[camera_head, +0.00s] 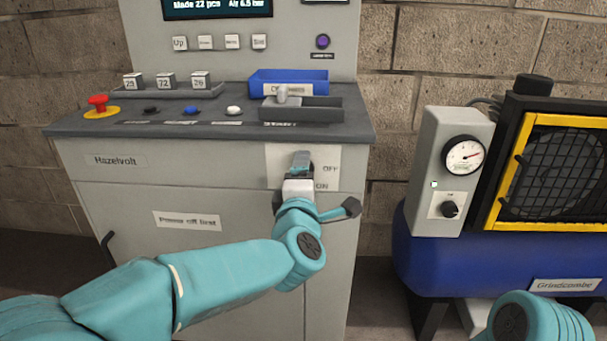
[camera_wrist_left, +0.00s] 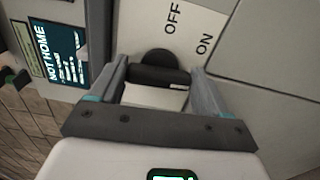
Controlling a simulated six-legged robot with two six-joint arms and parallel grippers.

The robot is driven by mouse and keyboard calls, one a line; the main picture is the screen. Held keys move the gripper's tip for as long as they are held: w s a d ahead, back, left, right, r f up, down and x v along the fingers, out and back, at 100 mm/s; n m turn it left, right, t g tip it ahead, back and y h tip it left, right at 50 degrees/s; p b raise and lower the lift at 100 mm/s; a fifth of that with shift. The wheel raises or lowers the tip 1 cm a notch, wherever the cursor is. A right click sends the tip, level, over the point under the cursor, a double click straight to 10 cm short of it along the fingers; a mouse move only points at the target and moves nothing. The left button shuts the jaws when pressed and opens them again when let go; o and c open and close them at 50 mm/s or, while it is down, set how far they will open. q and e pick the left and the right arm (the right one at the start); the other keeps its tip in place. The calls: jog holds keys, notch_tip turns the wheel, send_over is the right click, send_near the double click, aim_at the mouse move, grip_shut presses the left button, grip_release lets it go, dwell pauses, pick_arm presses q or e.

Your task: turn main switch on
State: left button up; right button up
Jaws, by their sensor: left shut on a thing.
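The main switch is on a pale plate (camera_head: 277,158) on the right of the grey cabinet front, with OFF printed above ON. My left gripper (camera_head: 299,170) is at the plate, its arm coming in from the lower left and covering part of the switch. In the left wrist view, the dark switch handle (camera_wrist_left: 160,76) lies between the two fingers, and the gripper is shut on it. The words OFF and ON show just beyond it. The gripper hides much of the handle, so its exact position is unclear. My right gripper is out of view.
The cabinet top holds a red emergency button (camera_head: 98,104), several small buttons, a blue tray (camera_head: 290,79) and a grey block with a lever (camera_head: 300,108). A blue compressor (camera_head: 440,262) with a gauge box (camera_head: 448,135) stands at the right, with a floor gap between.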

pick_arm(q)
jog(key=shift+f+m, duration=0.1)
jog(key=shift+m, duration=0.4)
jog(key=o, duration=1)
jog(key=shift+s, duration=0.1)
jog(key=s, duration=0.5)
jog(key=s+a+p, duration=0.1)
jog(key=s, duration=1)
jog(key=shift+s+a, duration=0.1)
jog(key=shift+a, duration=0.05)
